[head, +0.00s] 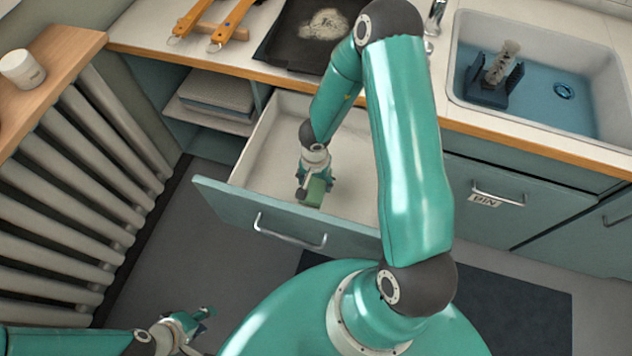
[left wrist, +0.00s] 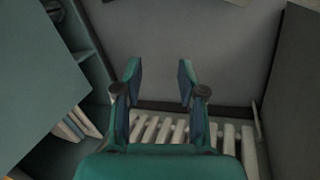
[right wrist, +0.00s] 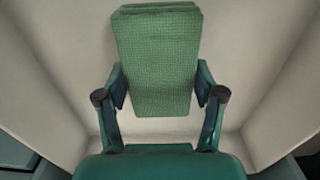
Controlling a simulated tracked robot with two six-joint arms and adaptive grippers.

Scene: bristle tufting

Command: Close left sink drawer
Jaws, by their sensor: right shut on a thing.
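The left sink drawer (head: 218,206) is pulled well out below the counter, with a teal front and a metal bar handle (head: 290,232). My right gripper (head: 312,188) is down inside the drawer, toward its front. It is shut on a green textured block (head: 314,194), which shows larger between the fingers in the right wrist view (right wrist: 157,60). The pale drawer walls surround it there. My left gripper (head: 205,316) is low at the bottom left, in front of the drawer and apart from it. In the left wrist view its fingers (left wrist: 158,85) are spread with nothing between them.
A ribbed radiator (head: 75,180) stands at the left under a wooden shelf holding a white cup (head: 22,69). An open shelf compartment (head: 208,105) is left of the drawer. The sink (head: 545,80) holds a dark blue holder.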

